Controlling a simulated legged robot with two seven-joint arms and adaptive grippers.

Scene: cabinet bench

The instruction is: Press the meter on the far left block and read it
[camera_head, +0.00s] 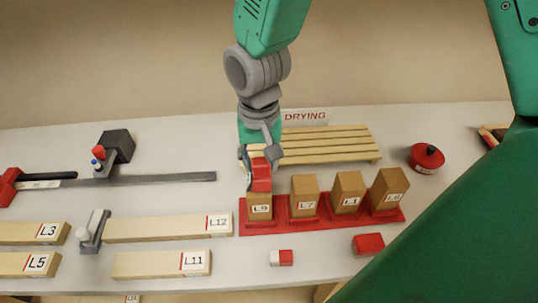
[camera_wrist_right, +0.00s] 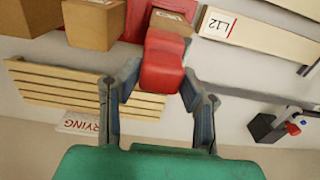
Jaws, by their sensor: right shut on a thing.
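The red meter (camera_head: 261,178) is between the fingers of my right gripper (camera_head: 260,157), which is shut on it. The meter also shows in the right wrist view (camera_wrist_right: 162,65). It is over the top of the far left wooden block (camera_head: 260,212), whose label seems to read L9; contact there is hard to tell. That block stands upright at the left end of a red tray (camera_head: 305,221), in a row with other labelled blocks. The meter's display does not show. My left gripper is not in view.
A slatted drying rack (camera_head: 325,147) lies behind the blocks. Labelled boards, including L12 (camera_head: 165,227), lie at left. A small red-white piece (camera_head: 281,258) and a red block (camera_head: 368,244) are in front. A round red object (camera_head: 426,157) is at right.

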